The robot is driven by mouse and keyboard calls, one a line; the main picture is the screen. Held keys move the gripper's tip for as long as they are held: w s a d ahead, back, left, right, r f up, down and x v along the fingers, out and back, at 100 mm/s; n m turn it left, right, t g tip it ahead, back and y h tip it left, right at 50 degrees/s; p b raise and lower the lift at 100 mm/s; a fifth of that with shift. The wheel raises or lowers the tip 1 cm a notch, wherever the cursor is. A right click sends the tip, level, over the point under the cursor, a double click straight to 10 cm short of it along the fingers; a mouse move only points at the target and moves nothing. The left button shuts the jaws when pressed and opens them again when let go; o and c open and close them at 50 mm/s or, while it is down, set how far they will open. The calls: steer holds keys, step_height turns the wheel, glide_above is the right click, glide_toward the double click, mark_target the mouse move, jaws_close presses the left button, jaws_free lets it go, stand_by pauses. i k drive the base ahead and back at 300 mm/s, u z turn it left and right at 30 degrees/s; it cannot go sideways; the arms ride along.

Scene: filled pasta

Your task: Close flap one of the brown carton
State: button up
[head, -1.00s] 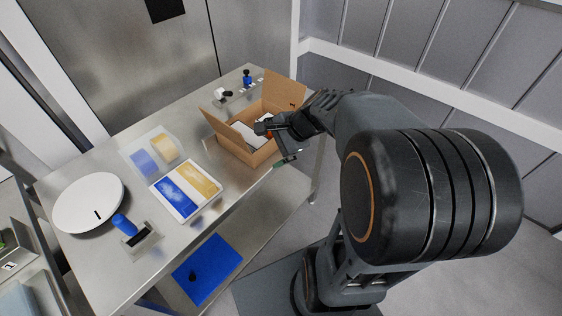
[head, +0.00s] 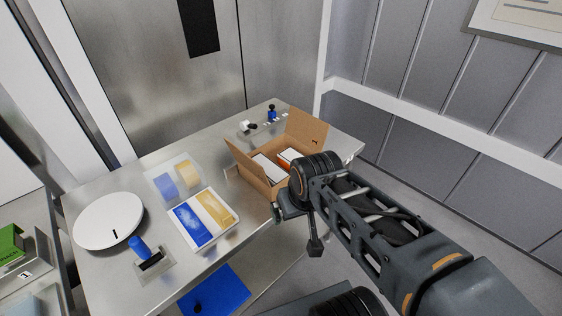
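The brown carton (head: 256,182) stands open near the far right part of the steel table. One flap (head: 246,160) stands up along its left side, and another flap (head: 306,131) stands up along its right-hand far side. I cannot tell which of them is flap one. Inside lie a white pack (head: 268,167) and an orange and white pack (head: 288,156). My gripper (head: 290,207) is at the carton's near right corner, partly hidden by my wrist. Its fingers are not clear, and I cannot tell whether it touches the carton. The carton's near right side is hidden behind my arm.
A blue sheet (head: 213,291) lies below.

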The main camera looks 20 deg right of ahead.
mark_target(311, 131)
steer(key=z, duration=2.1)
steer(key=i, duration=2.15)
steer(key=u, duration=3.9)
